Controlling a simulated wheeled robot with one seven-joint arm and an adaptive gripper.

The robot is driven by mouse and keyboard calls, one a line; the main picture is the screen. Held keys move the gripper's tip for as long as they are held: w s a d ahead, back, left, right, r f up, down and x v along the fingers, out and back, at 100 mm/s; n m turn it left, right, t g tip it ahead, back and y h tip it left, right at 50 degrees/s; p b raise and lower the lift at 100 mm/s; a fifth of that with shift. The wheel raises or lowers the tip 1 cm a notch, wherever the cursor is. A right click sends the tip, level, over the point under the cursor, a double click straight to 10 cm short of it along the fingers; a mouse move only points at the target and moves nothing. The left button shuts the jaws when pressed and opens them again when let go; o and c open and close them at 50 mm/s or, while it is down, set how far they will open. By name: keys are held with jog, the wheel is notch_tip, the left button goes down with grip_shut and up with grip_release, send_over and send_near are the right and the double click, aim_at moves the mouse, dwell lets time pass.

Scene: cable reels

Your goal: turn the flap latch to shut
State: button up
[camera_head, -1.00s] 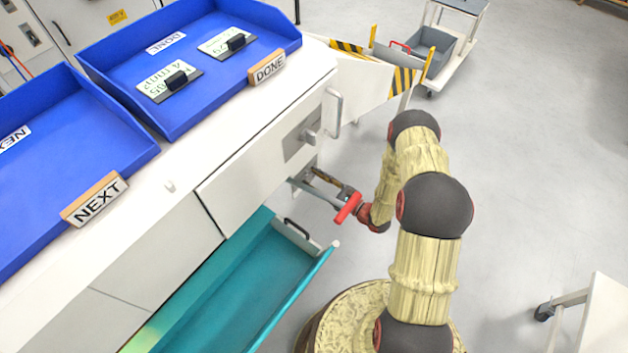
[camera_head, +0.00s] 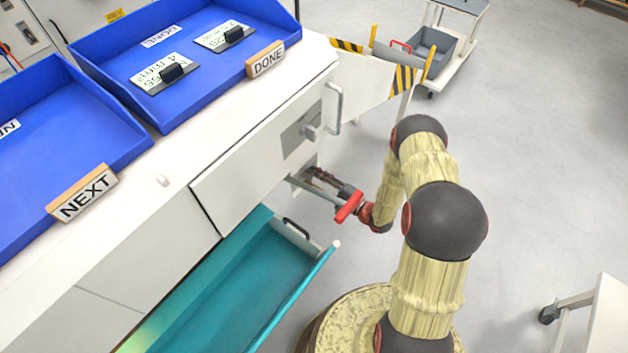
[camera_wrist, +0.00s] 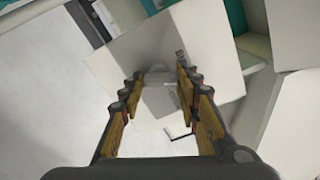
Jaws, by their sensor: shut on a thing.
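My gripper (camera_head: 313,180) reaches in from the right, low against the front of the white cabinet, with its red wrist part outside. In the wrist view my gripper (camera_wrist: 160,80) has its two fingers on either side of a pale grey piece, the flap latch (camera_wrist: 159,92), in front of a white panel. The fingers are shut on it with a gap as wide as the piece. In the head view the far fingertips and the held piece are hard to make out.
A teal drawer (camera_head: 240,285) stands open below and left of my gripper. A bar handle (camera_head: 334,104) sticks out at the cabinet's right end. Blue trays (camera_head: 190,110) sit on top. A striped barrier (camera_head: 403,80) and grey cart (camera_head: 432,48) stand behind.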

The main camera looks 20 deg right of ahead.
jog(key=n+b, duration=0.1)
jog(key=n, duration=0.3)
jog(key=shift+n+b, duration=0.35)
jog(key=shift+n, duration=0.05)
jog(key=shift+s+f, duration=0.1)
dwell(0.3)
jog(key=o, duration=1.2)
jog(key=shift+c, duration=0.2)
jog(key=v, duration=1.2)
